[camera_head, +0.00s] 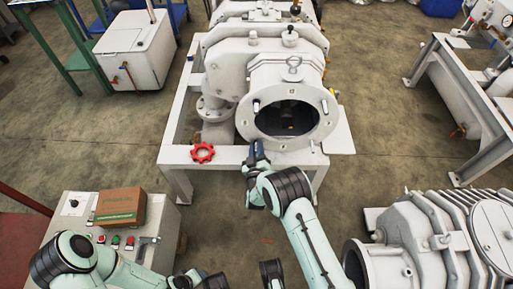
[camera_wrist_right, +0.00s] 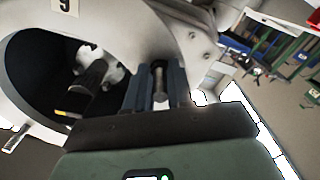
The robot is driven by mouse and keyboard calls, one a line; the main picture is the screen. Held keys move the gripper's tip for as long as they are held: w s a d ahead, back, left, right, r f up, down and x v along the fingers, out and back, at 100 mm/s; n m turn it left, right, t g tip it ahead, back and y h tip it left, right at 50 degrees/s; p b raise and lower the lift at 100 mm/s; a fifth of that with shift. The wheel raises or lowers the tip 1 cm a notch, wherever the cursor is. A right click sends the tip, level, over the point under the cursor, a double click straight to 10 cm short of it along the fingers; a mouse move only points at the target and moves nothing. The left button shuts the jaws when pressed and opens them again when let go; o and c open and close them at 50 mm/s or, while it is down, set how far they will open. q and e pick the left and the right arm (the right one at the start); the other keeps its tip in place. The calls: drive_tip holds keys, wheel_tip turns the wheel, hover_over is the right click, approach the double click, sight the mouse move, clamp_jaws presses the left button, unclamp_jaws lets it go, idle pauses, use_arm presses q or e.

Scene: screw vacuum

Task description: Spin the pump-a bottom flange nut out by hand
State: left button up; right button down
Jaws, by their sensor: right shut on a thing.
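The pump (camera_head: 262,62) is a large pale grey machine with a round open flange (camera_head: 243,120) facing me. My right gripper (camera_head: 257,150) is at the bottom left of this flange. In the right wrist view its two blue-grey fingers (camera_wrist_right: 157,88) stand on either side of a small metal nut or stud end (camera_wrist_right: 159,80) at the flange edge and are shut on it. The nut is hidden by the gripper in the head view.
A red handwheel (camera_head: 202,152) lies on the white frame (camera_head: 178,158), left of my right gripper. A cardboard box (camera_head: 121,207) sits on the control cabinet (camera_head: 72,204) at lower left. Another ribbed pump (camera_head: 450,235) stands at lower right.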

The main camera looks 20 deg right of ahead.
drive_tip(key=shift+w+d+r, duration=0.1)
drive_tip(key=shift+r, duration=0.15)
drive_tip(key=c, duration=1)
unclamp_jaws()
drive_tip(key=shift+f, duration=0.1)
drive_tip(key=shift+f, duration=0.1)
use_arm(q)
drive_tip(key=shift+g+h, duration=0.3)
drive_tip(key=shift+g, duration=0.4)
drive_tip(key=s+r, duration=0.1)
drive_tip(key=s+d+r+p, duration=0.1)
drive_tip(key=s+d+p, duration=0.1)
drive_tip(key=shift+s+r, duration=0.4)
use_arm(e)
drive_tip(key=v, duration=1.3)
drive_tip(key=shift+s, duration=0.2)
